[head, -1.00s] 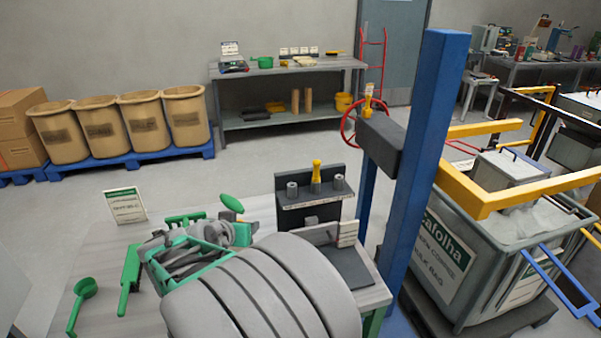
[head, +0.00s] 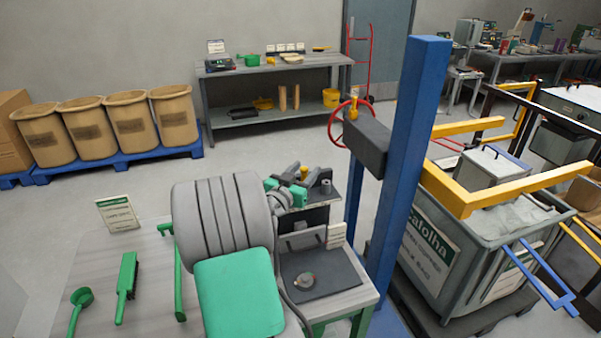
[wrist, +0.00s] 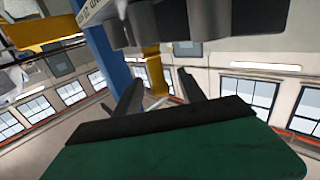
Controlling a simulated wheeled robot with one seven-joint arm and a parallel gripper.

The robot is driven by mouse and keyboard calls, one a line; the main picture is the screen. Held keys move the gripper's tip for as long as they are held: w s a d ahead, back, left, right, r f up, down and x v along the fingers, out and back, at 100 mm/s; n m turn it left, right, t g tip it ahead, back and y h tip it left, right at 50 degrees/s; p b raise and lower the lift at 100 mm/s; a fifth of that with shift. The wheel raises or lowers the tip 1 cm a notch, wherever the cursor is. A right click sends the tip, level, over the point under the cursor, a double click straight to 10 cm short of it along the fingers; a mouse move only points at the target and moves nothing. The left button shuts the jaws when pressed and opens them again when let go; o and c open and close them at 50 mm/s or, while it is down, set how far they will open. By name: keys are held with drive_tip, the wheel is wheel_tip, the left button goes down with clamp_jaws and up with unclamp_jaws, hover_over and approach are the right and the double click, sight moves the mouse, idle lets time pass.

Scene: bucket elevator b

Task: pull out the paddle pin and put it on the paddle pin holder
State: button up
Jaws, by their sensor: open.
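The yellow-handled pin (head: 304,172) stands in the small dark stand (head: 312,216) at the back of the bench and looks like the paddle pin. My gripper (head: 301,178) is at the stand's top, open, and partly hides the pin. In the wrist view, the yellow handle (wrist: 156,70) shows between the two open fingers of my gripper (wrist: 158,88). I cannot tell whether they touch it. Another yellow piece (head: 352,108) sits on the dark block (head: 367,137) of the blue post. I cannot tell for sure which part is the paddle pin holder.
The blue post (head: 410,150) rises close to the right of the stand. A dark mat (head: 325,283) with a grey round part (head: 304,281) lies before the stand. A green scoop (head: 82,297) and a green brush (head: 126,285) lie at the left. A sign (head: 117,214) stands behind.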

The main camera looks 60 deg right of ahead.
clamp_jaws()
idle(0.4)
